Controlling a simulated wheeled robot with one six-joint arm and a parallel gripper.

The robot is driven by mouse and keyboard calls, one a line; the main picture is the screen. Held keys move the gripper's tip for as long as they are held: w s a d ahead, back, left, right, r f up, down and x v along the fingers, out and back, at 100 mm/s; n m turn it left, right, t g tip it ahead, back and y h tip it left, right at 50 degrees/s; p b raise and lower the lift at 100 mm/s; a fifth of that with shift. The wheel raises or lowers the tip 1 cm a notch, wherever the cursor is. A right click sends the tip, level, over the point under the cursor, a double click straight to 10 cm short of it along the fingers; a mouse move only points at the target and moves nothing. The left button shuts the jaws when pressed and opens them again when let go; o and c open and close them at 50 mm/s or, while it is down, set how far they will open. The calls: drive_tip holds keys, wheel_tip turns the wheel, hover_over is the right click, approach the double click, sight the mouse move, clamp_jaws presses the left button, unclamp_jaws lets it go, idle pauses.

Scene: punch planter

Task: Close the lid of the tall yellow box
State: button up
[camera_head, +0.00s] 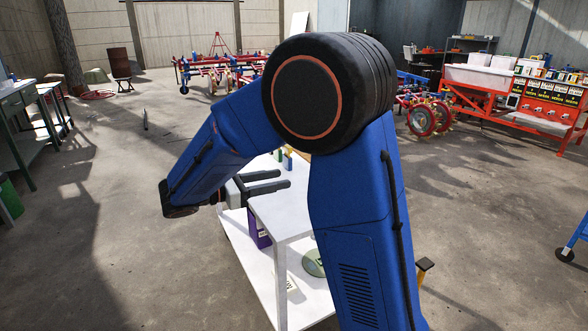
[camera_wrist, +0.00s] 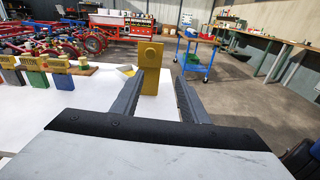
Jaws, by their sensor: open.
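In the wrist view a tall yellow box (camera_wrist: 150,84) stands upright on the white table, straight ahead between the lines of my fingers. A yellow upper part with a round knob-like mark (camera_wrist: 150,52) rises on it; I cannot tell the lid's exact angle. My gripper (camera_wrist: 160,79) is open and empty, with the box appearing beyond its fingertips. In the head view my gripper (camera_head: 284,179) reaches over the white table, pointing right. The yellow box cannot be made out there, and my arm covers much of the table.
Black, blue and green blocks with yellowish tops, including the blue block (camera_wrist: 64,81), stand at the left in the wrist view. A white table (camera_head: 275,215) has a lower shelf with a purple box (camera_head: 258,232). A blue cart (camera_wrist: 196,58) stands beyond.

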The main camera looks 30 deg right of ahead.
drive_tip(key=w+d+n, duration=0.1)
drive_tip(key=w+d, duration=0.2)
drive_tip(key=d, duration=1)
drive_tip(key=shift+d+t+h, duration=0.3)
drive_tip(key=shift+d+h, duration=0.1)
drive_tip(key=shift+r, duration=0.1)
clamp_jaws()
